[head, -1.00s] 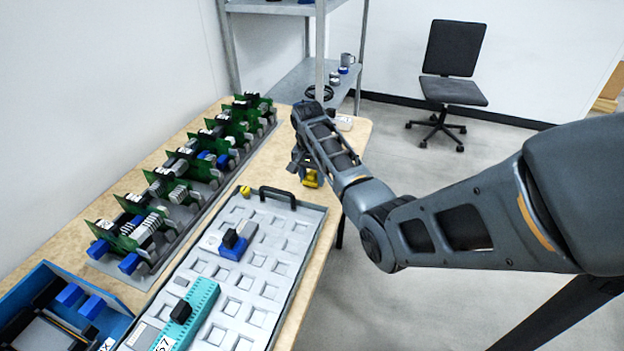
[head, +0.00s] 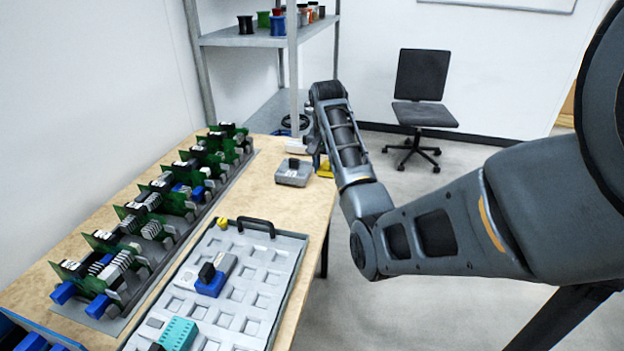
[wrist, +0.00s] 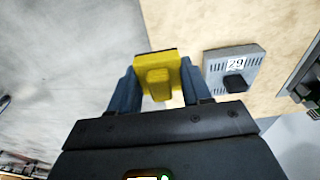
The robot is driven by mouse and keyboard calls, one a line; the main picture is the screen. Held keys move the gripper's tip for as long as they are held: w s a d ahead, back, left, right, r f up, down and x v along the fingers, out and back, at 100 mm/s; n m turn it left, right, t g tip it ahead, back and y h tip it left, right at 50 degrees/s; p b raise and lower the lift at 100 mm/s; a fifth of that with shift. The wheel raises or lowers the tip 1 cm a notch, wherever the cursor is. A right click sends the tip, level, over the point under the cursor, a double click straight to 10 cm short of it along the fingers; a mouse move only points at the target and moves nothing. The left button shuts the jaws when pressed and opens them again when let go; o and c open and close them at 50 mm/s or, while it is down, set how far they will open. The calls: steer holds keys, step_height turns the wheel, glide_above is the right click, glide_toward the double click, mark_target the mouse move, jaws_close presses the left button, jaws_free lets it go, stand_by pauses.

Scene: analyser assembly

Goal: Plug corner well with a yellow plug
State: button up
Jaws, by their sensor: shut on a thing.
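A yellow plug (wrist: 158,76) is held between the two fingers of my gripper (wrist: 158,88) in the wrist view. In the head view the yellow plug (head: 325,169) shows partly behind my wrist, near the right edge of the table. The grey tray with square wells (head: 287,262) lies on the table, nearer than my gripper and apart from it. A small yellow piece (head: 222,223) sits at the tray's far left corner. My fingertips are mostly hidden in the head view.
A grey module (head: 294,173) with a black knob stands just left of my gripper; its label reads 29 in the wrist view (wrist: 234,70). Green circuit boards (head: 152,208) line the left side. A blue module (head: 211,282) and a teal module (head: 179,334) stand on the tray.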

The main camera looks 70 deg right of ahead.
mark_target(329, 203)
steer(key=shift+s+d+r, duration=0.3)
steer(key=shift+s, duration=0.05)
steer(key=shift+f, duration=0.15)
steer(key=shift+f+b, duration=2.05)
steer(key=shift+f, duration=3.35)
steer(key=o, duration=1.3)
